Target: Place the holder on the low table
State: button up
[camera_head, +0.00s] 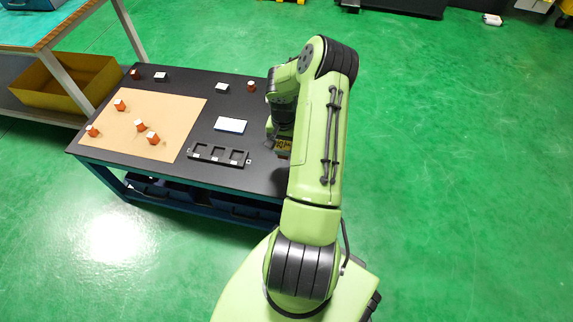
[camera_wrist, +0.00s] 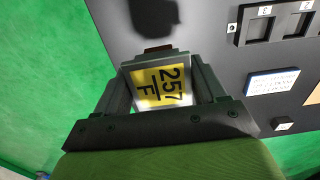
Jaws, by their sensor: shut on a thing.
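My gripper (camera_wrist: 161,68) is shut on the holder (camera_wrist: 161,86), a pale block with a yellow label reading "257 F". A dark red-brown end shows past the fingertips in the wrist view. In the head view the holder (camera_head: 283,146) is mostly hidden by my arm, over the right end of the black-topped low table (camera_head: 255,112). The tabletop also shows in the wrist view (camera_wrist: 207,65). I cannot tell whether the holder touches the table.
A black tray with three recesses (camera_head: 204,151) and a blue-white card (camera_head: 230,125) lie left of my gripper. Several orange pieces with white tops stand on or near a tan mat (camera_head: 187,120). A shelf with a yellow bin (camera_head: 66,86) stands at left. Green floor (camera_head: 450,160) is clear at right.

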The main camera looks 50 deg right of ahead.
notch_tip(320, 180, down, 10)
jog(key=b, duration=0.3)
jog(key=shift+r, duration=0.2)
jog(key=o, duration=1.6)
jog(key=shift+f, duration=0.15)
jog(key=shift+c, duration=0.2)
